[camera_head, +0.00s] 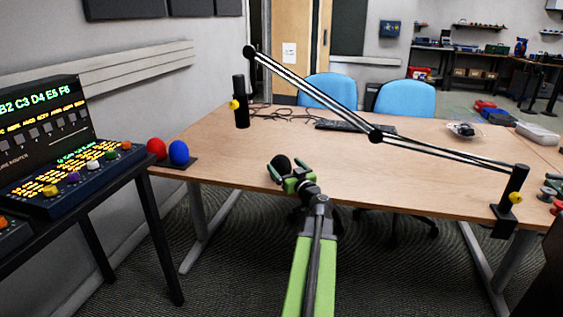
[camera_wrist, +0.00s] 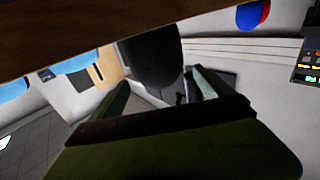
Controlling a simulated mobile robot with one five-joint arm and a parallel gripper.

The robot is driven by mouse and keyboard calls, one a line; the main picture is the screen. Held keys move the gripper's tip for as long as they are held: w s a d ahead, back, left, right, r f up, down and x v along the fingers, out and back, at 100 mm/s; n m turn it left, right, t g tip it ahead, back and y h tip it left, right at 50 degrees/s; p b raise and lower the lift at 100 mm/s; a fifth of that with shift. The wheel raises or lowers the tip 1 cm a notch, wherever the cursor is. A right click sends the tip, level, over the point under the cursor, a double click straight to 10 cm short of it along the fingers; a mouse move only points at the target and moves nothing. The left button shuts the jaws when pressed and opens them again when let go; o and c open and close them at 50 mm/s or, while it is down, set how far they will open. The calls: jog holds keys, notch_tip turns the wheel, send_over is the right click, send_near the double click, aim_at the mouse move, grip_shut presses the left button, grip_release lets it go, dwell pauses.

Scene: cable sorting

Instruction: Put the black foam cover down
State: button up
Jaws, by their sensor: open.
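The black foam cover (camera_head: 281,164) is a dark rounded shape at the near edge of the wooden table (camera_head: 235,150). My gripper (camera_head: 288,172) is right at it, with its green fingers open. In the wrist view the black foam cover (camera_wrist: 150,55) shows as a large dark shape beyond and between the spread fingers (camera_wrist: 158,82). The table edge slants across the top of that view. I cannot tell whether a finger touches the cover, or whether it rests on the table.
A red foam ball (camera_head: 156,148) and a blue one (camera_head: 179,152) stand at the table's left corner. A microphone boom arm (camera_head: 315,95) stretches over the table from its clamp (camera_head: 508,200) at the right. A keyboard (camera_head: 352,126) and cables (camera_head: 285,115) lie at the back.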

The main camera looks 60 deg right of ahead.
jog(key=v, duration=0.6)
jog(key=shift+s, duration=0.4)
